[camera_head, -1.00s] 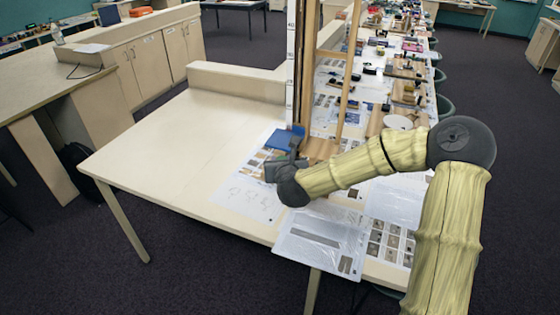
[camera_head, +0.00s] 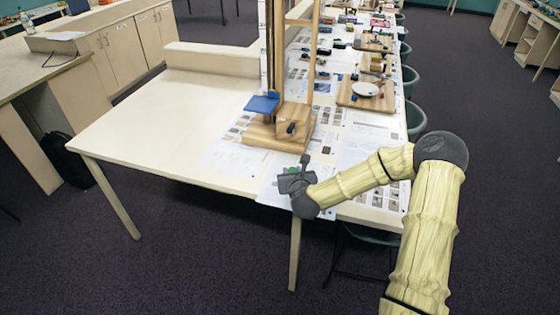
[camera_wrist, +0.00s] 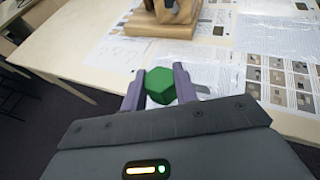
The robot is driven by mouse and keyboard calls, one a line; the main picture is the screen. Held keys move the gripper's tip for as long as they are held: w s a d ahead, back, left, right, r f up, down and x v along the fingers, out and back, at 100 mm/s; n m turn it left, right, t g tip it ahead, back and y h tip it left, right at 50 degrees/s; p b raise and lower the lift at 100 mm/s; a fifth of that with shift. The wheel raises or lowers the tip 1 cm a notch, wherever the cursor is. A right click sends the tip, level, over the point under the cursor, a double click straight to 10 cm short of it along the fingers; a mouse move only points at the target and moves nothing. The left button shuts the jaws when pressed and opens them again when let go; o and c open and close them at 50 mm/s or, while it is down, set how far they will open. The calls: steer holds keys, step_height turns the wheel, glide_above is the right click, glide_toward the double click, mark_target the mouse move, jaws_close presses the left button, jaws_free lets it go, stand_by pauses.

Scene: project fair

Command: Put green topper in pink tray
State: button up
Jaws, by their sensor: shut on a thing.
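The green topper (camera_wrist: 161,86) is a small faceted green piece. In the wrist view it sits between the two fingers of my gripper (camera_wrist: 160,88), which is shut on it. In the head view my gripper (camera_head: 296,178) is at the near edge of the table, over printed sheets, and only a small bit of green shows there. I cannot make out a pink tray in any view.
A wooden stand (camera_head: 283,125) with tall posts and a blue plate (camera_head: 262,103) stands on the table behind my gripper. Farther back are wooden boards with parts (camera_head: 366,101). The table's left part (camera_head: 170,125) is bare. Green chairs (camera_head: 415,120) line the right side.

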steer(key=s+d+f, duration=0.4)
steer(key=s+f, duration=0.4)
steer(key=f, duration=0.4)
steer(key=s+d+f+m+h+b, duration=0.1)
steer(key=s+d+f, duration=0.3)
steer(key=s+f, duration=0.4)
step_height(320, 180, down, 5)
steer(key=shift+s, duration=0.35)
